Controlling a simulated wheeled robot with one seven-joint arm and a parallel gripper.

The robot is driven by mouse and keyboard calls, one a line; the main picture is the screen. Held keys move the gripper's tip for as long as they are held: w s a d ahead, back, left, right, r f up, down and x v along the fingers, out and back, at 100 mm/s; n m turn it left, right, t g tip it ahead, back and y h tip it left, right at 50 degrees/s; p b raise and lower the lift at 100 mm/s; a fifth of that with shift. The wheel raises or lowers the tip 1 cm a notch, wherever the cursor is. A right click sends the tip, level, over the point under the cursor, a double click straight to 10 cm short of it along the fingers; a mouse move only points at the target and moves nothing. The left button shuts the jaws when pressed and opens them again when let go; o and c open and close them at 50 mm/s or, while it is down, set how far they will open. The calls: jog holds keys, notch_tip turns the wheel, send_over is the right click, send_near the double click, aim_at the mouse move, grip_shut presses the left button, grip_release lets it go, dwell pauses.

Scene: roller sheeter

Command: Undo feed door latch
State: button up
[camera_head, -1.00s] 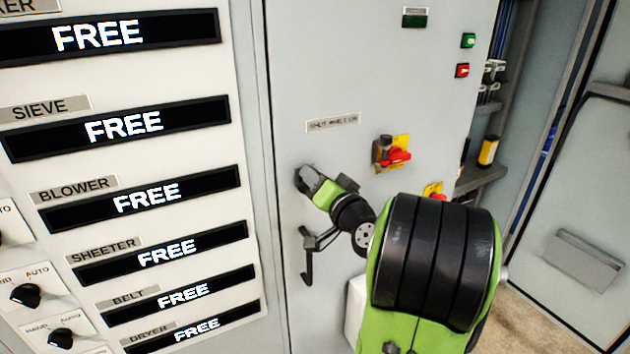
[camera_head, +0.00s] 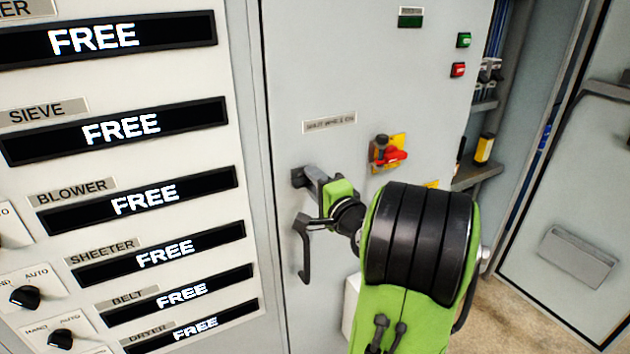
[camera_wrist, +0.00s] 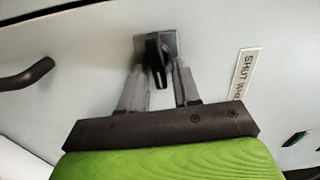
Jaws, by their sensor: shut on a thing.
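The feed door latch is a small dark handle on a square plate (camera_head: 299,177) on the grey cabinet door (camera_head: 350,70). In the wrist view its black handle (camera_wrist: 155,50) stands between my two grey fingers. My gripper (camera_head: 317,184) is shut on this handle, and it also shows in the wrist view (camera_wrist: 160,76). The handle points down the wrist picture, roughly along the line of the label. In the head view my gripper hides much of the latch.
A dark pull handle (camera_head: 303,248) is just below the latch. A label plate (camera_head: 329,123) is above it. A red rotary switch (camera_head: 391,155) on a yellow plate is close to my arm at right. A panel of "FREE" displays (camera_head: 145,199) stands at left.

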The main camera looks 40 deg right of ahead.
jog(key=shift+f+m, duration=0.1)
jog(key=shift+m, duration=0.3)
jog(key=o, duration=0.7)
jog(key=shift+b+v, duration=3.85)
jog(key=shift+v, duration=4)
jog(key=shift+a, duration=0.1)
